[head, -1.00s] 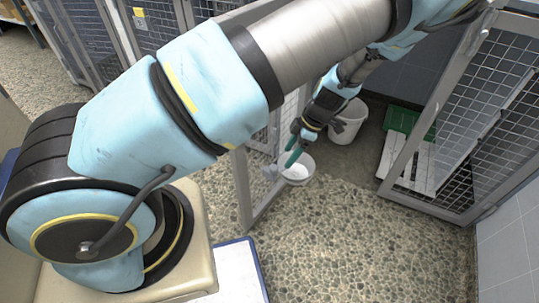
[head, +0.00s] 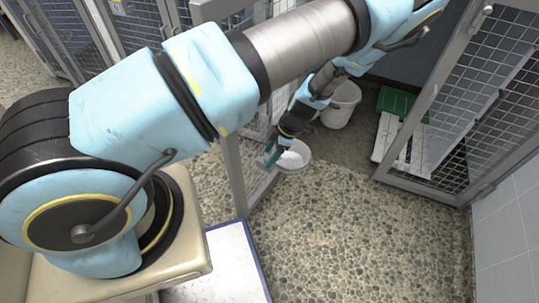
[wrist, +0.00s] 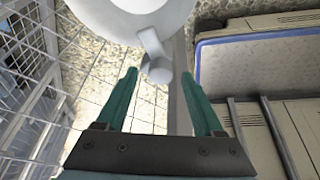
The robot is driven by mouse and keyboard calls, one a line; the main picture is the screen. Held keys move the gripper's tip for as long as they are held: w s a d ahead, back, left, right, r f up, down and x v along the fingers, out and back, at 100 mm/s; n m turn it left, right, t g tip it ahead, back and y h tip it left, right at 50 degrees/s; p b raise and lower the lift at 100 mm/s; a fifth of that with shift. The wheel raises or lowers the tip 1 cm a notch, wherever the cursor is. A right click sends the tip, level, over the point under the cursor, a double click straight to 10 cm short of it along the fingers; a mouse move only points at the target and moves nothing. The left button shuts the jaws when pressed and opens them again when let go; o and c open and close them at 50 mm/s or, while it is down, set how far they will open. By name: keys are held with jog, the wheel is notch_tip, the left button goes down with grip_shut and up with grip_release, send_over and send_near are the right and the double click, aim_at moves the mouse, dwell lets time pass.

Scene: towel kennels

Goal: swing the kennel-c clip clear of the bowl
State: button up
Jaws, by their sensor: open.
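A white bowl (head: 293,157) is at the lower mesh door of the open kennel in the head view. Its rounded wall also shows at the top of the wrist view (wrist: 122,22). A grey clip (wrist: 154,58) with a rounded knob is beside the bowl's near side in the wrist view. My gripper (wrist: 159,75) is open, its two green fingers on either side of the clip's knob, with visible gaps. I cannot tell whether the fingertips reach down to its depth. In the head view my gripper (head: 267,161) is at the bowl's left side and largely hides the clip.
The mesh door (head: 235,175) stands close to my gripper. A white bucket (head: 341,105) and a green tray (head: 396,101) stand inside the kennel. Another mesh door (head: 480,110) is open at the right. A blue-edged white panel (head: 232,262) lies near my base. The pebbled floor ahead is clear.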

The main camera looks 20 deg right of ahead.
jog(key=shift+a+f, duration=0.1)
jog(key=shift+f, duration=0.2)
grip_shut()
dwell(0.5)
